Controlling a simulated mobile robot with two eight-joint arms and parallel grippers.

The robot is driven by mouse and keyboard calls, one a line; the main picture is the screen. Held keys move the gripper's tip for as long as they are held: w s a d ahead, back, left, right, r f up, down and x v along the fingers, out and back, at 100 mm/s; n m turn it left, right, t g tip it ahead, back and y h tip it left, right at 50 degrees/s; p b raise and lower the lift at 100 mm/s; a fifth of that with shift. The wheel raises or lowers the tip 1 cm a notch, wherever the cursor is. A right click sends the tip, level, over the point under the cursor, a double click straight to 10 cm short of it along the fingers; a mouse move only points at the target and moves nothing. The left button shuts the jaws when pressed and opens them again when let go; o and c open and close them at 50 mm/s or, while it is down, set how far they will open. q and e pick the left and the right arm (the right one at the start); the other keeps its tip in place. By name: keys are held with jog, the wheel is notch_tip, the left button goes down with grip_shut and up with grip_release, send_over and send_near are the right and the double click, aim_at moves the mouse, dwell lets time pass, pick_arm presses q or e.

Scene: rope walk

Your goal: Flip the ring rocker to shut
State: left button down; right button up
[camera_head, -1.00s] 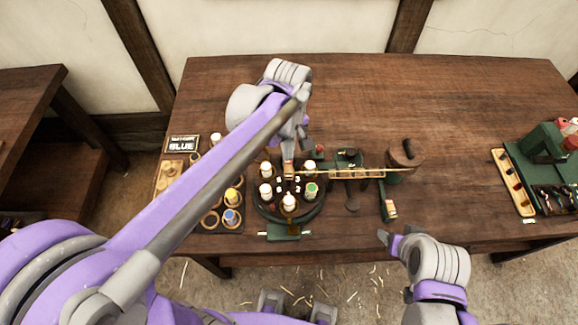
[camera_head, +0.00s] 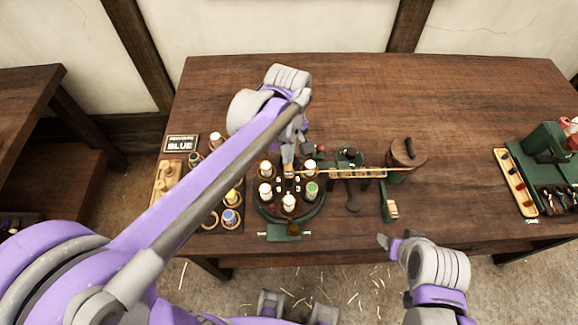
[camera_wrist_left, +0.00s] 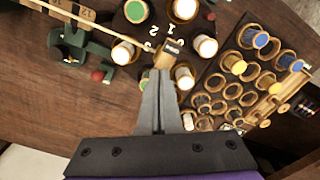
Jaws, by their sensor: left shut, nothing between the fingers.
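The ring (camera_head: 262,211) is a dark round stand near the table's front, with several white-topped and green-topped bobbins and white numbers around its middle. A small wooden block with a dark, marked face, which looks like the rocker (camera_wrist_left: 168,51), stands at the ring among the bobbins in the left wrist view. My left gripper (camera_head: 288,160) is shut and empty at the ring's far side. In the left wrist view its fingertips (camera_wrist_left: 161,76) are right at the block; I cannot tell whether they touch. My right gripper (camera_head: 387,242) hangs off the table's front edge, its jaws unclear.
A brass-coloured rail (camera_head: 345,171) runs right from the ring to a round wooden drum (camera_head: 406,154). A green toolbox (camera_head: 545,143) is far right. The table's back is bare.

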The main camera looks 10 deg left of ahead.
pick_arm(q)
notch_tip(320, 180, up, 8)
jog(key=p, duration=0.4)
pick_arm(e)
notch_tip(320, 180, up, 6)
jog(key=w, duration=0.2)
jog(key=shift+w, duration=0.25)
jog(key=shift+s+t, duration=0.1)
jog(key=shift+t, duration=0.2)
pick_arm(q)
jog(key=s+a+f+m+t, duration=0.3)
jog(key=s+m, duration=0.1)
jog(key=s, duration=0.1)
jog(key=s+a+f+m+t, duration=0.3)
jog(key=s+m, duration=0.2)
jog(key=s, duration=0.1)
jog(key=shift+s+a, duration=0.25)
jog(key=shift+a, duration=0.1)
